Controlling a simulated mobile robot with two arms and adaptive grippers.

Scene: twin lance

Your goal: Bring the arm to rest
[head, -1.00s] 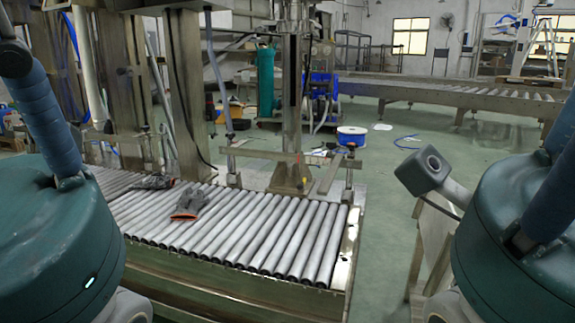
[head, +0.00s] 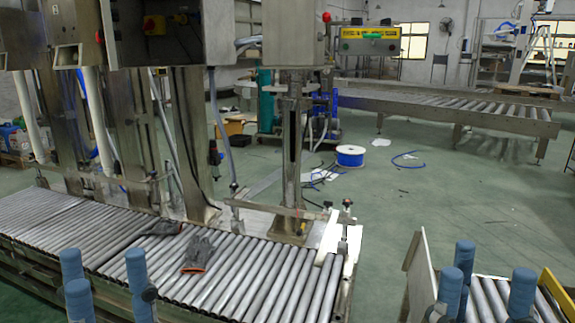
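Blue cylindrical parts of my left arm (head: 135,268) stand upright at the lower left of the head view, in front of the roller conveyor. Similar blue parts of my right arm (head: 465,258) stand at the lower right, in front of a second set of rollers. In each group the parts stand apart from one another. The lower ends are cut off by the frame edge. I cannot make out clear fingertips on either side, and I see nothing held.
The roller conveyor (head: 235,275) crosses the lower left, with dark gloves (head: 198,252) on it. Short rollers (head: 495,297) with a yellow rail (head: 556,290) lie lower right. Steel cabinets (head: 285,35) hang above. Green floor (head: 390,210) between is open; a blue spool (head: 350,155) stands farther back.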

